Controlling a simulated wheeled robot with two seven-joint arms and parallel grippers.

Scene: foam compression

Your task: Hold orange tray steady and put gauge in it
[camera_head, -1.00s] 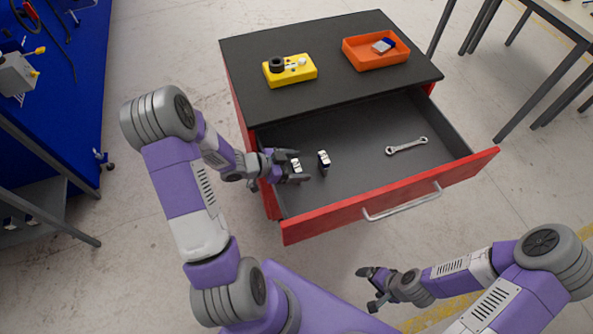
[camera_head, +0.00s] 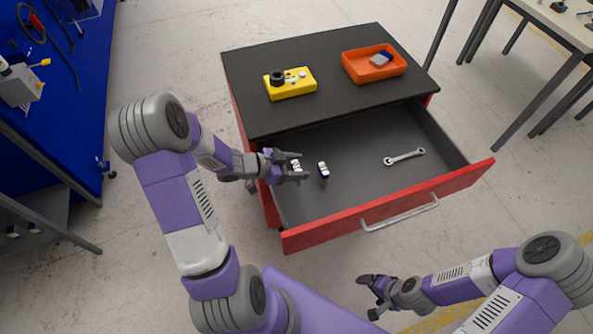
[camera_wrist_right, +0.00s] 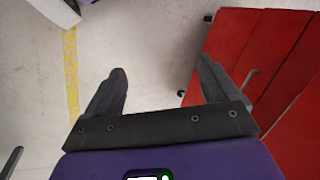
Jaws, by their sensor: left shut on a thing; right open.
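The orange tray (camera_head: 350,72) stands at the back right of the cabinet's black top. A small blue-and-grey thing (camera_head: 381,58) lies in it. My left gripper (camera_head: 297,167) is over the left part of the open drawer, shut on a small white-and-dark piece (camera_head: 296,165) that its fingers partly hide. I cannot tell whether this piece is the gauge. A similar small white-and-blue piece (camera_head: 323,171) stands in the drawer just right of the gripper. My right gripper (camera_head: 370,296) is open and empty in front of the drawer; it also shows in the right wrist view (camera_wrist_right: 163,82).
A yellow block (camera_head: 291,84) with a black round part and small white parts sits on the cabinet top (camera_head: 330,100). A wrench (camera_head: 404,156) lies in the open drawer (camera_head: 355,175). The drawer's red front (camera_head: 385,208) stands between my right gripper and the cabinet.

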